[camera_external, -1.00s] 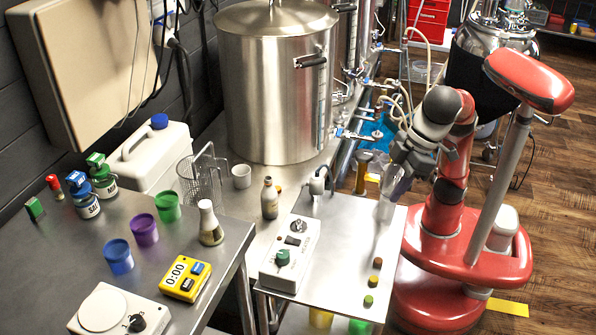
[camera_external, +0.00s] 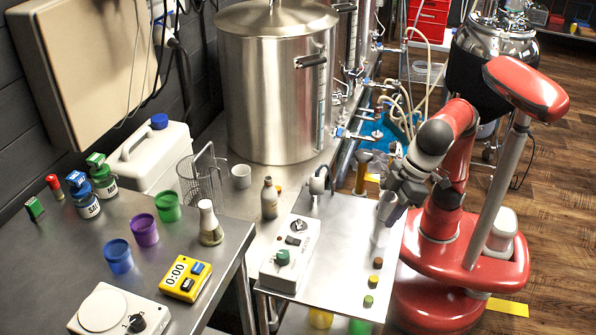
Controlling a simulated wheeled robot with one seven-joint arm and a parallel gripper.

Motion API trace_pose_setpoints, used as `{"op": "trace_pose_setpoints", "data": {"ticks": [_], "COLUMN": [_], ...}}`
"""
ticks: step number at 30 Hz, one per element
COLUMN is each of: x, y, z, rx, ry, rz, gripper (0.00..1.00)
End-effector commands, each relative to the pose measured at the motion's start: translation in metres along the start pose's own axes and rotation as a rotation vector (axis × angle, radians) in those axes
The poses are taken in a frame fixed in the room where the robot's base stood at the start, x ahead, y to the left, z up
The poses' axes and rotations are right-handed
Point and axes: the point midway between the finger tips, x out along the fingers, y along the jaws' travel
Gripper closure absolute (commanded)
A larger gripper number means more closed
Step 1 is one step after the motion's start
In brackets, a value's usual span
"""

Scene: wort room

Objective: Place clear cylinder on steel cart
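The steel cart (camera_external: 338,262) stands in front of my base, a flat metal top with a control box on its left side. My gripper (camera_external: 388,213) points down over the cart's right edge. A pale, see-through clear cylinder (camera_external: 379,232) is between its fingers, roughly upright, its lower end close to the cart top. Its outline is faint against the metal, and I cannot tell whether its bottom touches the surface. The fingers partly hide its upper part.
The control box (camera_external: 290,254) takes up the cart's left side. Several small coloured knobs or caps (camera_external: 373,282) line its front right edge. The middle of the cart top is clear. A large steel kettle (camera_external: 277,85) stands behind. A bench at left holds coloured cups (camera_external: 144,229) and a yellow timer (camera_external: 186,277).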

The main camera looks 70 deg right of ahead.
Motion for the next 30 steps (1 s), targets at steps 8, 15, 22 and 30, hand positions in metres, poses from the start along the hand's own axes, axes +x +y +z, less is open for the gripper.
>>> {"op": "trace_pose_setpoints", "data": {"ticks": [8,15,22,30], "x": [0.0,-0.008,-0.052,-0.104], "y": [0.0,0.0,-0.001,-0.001], "z": [0.0,-0.002,-0.003,-0.002], "rx": [0.0,0.0,0.0,-0.001], "ry": [0.0,0.001,0.003,0.001], "rz": [0.0,-0.001,-0.003,-0.001], "gripper": [0.42,0.42,0.42,0.42]}}
